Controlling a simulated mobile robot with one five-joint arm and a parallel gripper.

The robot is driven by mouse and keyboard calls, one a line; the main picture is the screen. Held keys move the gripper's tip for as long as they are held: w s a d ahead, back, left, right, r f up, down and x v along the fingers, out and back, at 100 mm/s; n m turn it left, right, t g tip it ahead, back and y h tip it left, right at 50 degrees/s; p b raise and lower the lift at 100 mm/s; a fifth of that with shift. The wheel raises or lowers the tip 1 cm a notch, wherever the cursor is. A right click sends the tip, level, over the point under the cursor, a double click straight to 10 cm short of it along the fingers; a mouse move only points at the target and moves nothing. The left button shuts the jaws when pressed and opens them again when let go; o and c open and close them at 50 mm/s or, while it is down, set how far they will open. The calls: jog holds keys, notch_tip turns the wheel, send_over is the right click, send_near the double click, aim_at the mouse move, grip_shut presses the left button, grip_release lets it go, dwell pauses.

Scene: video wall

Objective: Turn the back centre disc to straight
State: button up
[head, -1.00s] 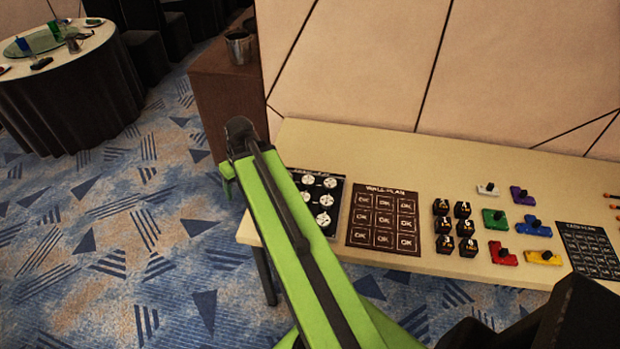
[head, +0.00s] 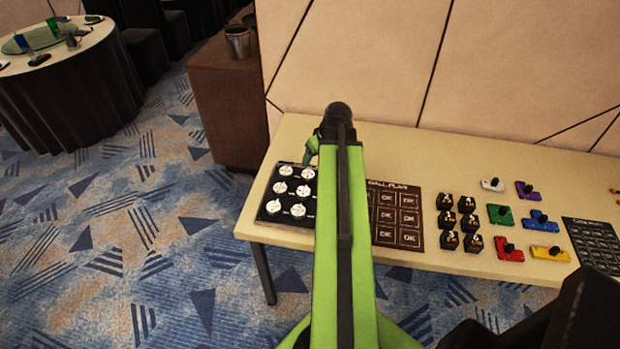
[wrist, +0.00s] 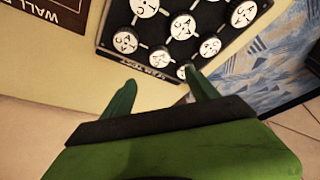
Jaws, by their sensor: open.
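The black disc board (head: 263,213) lies on the table, with white marked discs in rows. The back centre disc (head: 308,173) is white and round, and its mark is too small to read. It also shows in the wrist view (wrist: 160,58), just beyond the space between my fingertips. My gripper (wrist: 160,76) is open and empty over the board's back edge. Its right finger tip partly covers the back left disc (wrist: 184,72) in the wrist view. In the head view, my gripper (head: 314,145) shows just behind the board. My arm hides the board's right column there.
The dark wall plan board (head: 400,235) is right of the disc board. Several black cubes (head: 460,220) and coloured pieces with knobs (head: 500,214) lie further right. The pale wall (head: 350,60) rises behind the table (head: 390,160).

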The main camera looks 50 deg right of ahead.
aim_at(308, 173)
jog(key=b+x, duration=1)
jog(key=x, duration=0.3)
jog(key=shift+w+b, duration=0.1)
jog(key=shift+b, duration=0.2)
jog(key=shift+c, duration=0.3)
jog(key=c, duration=1.2)
jog(key=shift+d, duration=0.15)
jog(key=shift+c, duration=0.6)
